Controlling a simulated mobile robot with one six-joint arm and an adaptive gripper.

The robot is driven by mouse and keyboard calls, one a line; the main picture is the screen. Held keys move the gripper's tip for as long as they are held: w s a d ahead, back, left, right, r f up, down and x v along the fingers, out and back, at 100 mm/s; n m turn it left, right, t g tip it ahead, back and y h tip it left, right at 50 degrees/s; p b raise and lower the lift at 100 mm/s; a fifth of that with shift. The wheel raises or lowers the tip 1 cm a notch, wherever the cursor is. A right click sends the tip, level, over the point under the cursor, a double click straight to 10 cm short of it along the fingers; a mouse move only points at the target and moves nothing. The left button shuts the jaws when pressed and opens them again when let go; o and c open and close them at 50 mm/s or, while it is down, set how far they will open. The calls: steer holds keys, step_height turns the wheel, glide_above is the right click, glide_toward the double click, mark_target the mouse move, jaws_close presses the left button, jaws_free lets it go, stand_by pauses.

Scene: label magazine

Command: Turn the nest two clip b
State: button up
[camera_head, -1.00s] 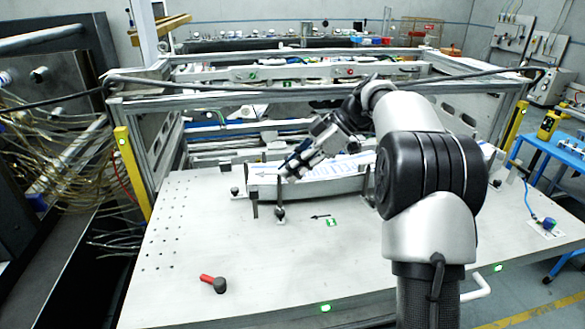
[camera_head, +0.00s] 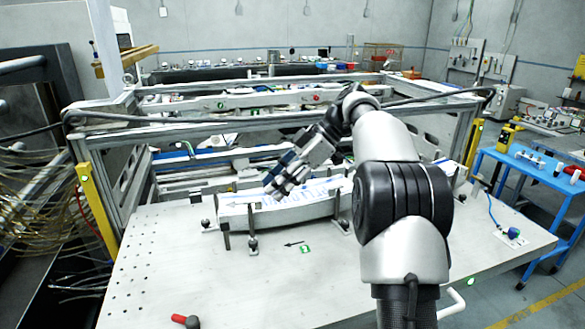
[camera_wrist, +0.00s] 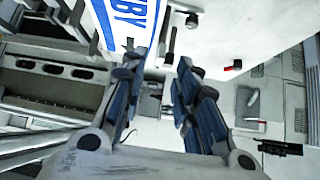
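My gripper (camera_head: 277,192) is above the left part of a long, pale label magazine (camera_head: 290,213) in the head view. In the wrist view its two blue-padded fingers (camera_wrist: 160,92) are spread apart with nothing between them. The magazine's white face with blue lettering (camera_wrist: 125,18) shows at the top of that view. Dark upright clips stand along the magazine's front side: a left one (camera_head: 253,243) and one further right (camera_head: 343,225). A dark knob (camera_wrist: 192,20) shows beyond the fingers in the wrist view. I cannot tell which clip is nest two clip b.
A red-handled tool (camera_head: 185,321) lies at the front of the pale table (camera_head: 160,265). A small green marker (camera_head: 305,250) lies in front of the magazine. A metal frame (camera_head: 250,120) spans behind. A blue trolley (camera_head: 530,172) stands at right.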

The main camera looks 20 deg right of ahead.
steer(key=w+v, duration=0.1)
steer(key=v, duration=0.5)
steer(key=shift+s+d+r, duration=0.25)
steer(key=shift+s, duration=0.3)
steer(key=s+a+m+t+h+b, duration=0.15)
steer(key=s+a+m+h, duration=0.35)
steer(key=s+a+m, duration=0.75)
steer(key=s+f+m+h+b, duration=0.1)
steer(key=s+f+h, duration=0.1)
steer(key=s+f, duration=0.6)
steer(key=s+f+m+t+h+b, duration=0.1)
steer(key=s+f+m, duration=0.1)
steer(key=s+f, duration=0.7)
steer(key=s+d, duration=0.1)
steer(key=s, duration=0.4)
steer(key=shift+h+b, duration=0.3)
steer(key=shift+h, duration=0.1)
